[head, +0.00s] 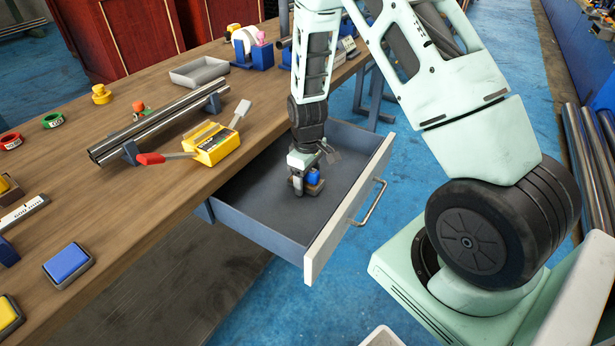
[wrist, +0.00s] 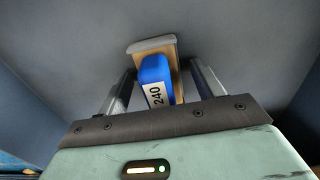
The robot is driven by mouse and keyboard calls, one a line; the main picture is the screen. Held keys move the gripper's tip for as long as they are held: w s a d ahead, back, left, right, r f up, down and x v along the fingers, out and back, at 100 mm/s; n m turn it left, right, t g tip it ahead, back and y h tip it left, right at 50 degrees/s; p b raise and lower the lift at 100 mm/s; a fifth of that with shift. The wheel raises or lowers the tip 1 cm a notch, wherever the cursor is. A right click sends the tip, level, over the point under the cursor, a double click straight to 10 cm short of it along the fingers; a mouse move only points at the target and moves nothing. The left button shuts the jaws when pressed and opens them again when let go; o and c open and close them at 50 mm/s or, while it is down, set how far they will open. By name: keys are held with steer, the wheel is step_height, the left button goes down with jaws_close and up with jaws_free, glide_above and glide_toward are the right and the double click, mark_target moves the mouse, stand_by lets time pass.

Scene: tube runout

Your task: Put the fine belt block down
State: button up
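The fine belt block is a blue block on a tan backing with a grey end, marked 240 in the wrist view (wrist: 157,80). In the head view the blue block (head: 313,176) is low inside the open drawer (head: 265,228). My gripper (head: 304,184) points down into the drawer with its fingers on either side of the block. In the wrist view the left finger is close against the block, and a narrow dark gap shows by the right finger. I cannot tell whether the fingers press on it, or whether its underside touches the drawer floor.
The drawer front with its handle (head: 368,204) and the side walls surround my gripper. The drawer floor around the block is otherwise clear. On the workbench (head: 150,195) are a yellow tool (head: 211,143), metal tubes (head: 150,122), a grey tray (head: 199,71) and a blue pad (head: 67,264).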

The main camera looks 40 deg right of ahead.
step_height(320, 180, up, 12)
steer(key=shift+a+r+p, duration=0.1)
steer(key=shift+p, duration=0.3)
steer(key=s+a+r+n, duration=0.1)
steer(key=s+a+r, duration=0.1)
steer(key=a, duration=0.3)
steer(key=s+a+r, duration=0.2)
steer(key=a+r, duration=0.1)
steer(key=a, duration=0.3)
steer(key=s+a+r+n, duration=0.1)
steer(key=s+a+r, duration=0.2)
steer(key=s+a, duration=0.3)
steer(key=s+a+r+n, duration=0.1)
steer(key=s+a+r, duration=0.2)
steer(key=s+a, duration=0.4)
steer(key=s, duration=0.7)
steer(key=shift+s+a+r+n+y, duration=0.15)
steer(key=shift+r+n+y, duration=0.1)
steer(key=shift+n+y, duration=0.05)
step_height(320, 180, up, 7)
steer(key=p, duration=0.6)
steer(key=shift+f+p, duration=0.2)
steer(key=shift+p, duration=0.1)
